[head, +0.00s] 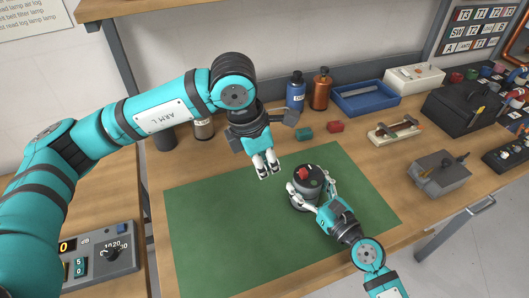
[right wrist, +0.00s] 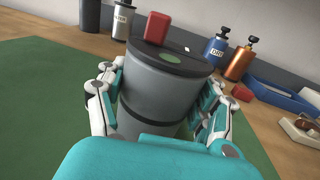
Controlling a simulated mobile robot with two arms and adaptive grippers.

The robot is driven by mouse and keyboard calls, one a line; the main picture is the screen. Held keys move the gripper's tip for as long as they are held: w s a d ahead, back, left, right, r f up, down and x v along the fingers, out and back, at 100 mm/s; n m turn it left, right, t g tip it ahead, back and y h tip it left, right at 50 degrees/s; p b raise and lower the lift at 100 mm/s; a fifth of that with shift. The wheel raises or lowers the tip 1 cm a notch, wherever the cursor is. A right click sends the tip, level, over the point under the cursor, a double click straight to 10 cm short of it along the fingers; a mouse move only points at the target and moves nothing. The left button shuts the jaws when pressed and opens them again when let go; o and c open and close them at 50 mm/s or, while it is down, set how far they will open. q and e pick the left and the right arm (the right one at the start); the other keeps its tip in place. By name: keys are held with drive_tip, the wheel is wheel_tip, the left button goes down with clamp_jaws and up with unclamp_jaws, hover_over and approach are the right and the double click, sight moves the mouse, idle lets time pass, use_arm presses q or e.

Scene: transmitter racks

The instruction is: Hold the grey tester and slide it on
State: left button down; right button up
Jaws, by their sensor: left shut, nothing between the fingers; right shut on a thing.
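The grey tester (head: 309,184) is an upright grey cylinder with a dark top, standing at the right part of the green mat (head: 215,225). On its top are a raised red slider (head: 303,173) and a green oval patch (right wrist: 170,57). My right gripper (head: 316,194) is shut on the tester, one finger on each side, as the right wrist view also shows, with the tester (right wrist: 155,95) between the fingers. My left gripper (head: 267,168) is shut and empty, a little to the left of the tester and apart from it, pointing down above the mat.
Behind the mat stand a blue bottle (head: 295,92), an orange bottle (head: 320,90) and a blue tray (head: 366,98). Small green (head: 305,134) and red (head: 335,126) blocks lie nearby. A grey box with a lever (head: 440,175) stands at right. The mat's left part is clear.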

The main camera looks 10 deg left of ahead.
sight(303, 169)
use_arm(q)
drive_tip(key=w+d+f, duration=0.3)
drive_tip(key=d+f, duration=0.1)
drive_tip(key=shift+d, duration=0.15)
drive_tip(key=shift+f, duration=0.1)
drive_tip(key=shift+w+d, duration=0.55)
drive_tip(key=shift+d, duration=0.3)
drive_tip(key=shift+w+d, duration=0.5)
drive_tip(key=shift+d, duration=0.3)
drive_tip(key=shift+s+a, duration=0.1)
drive_tip(key=shift+a, duration=0.05)
use_arm(e)
drive_tip(key=shift+a, duration=0.1)
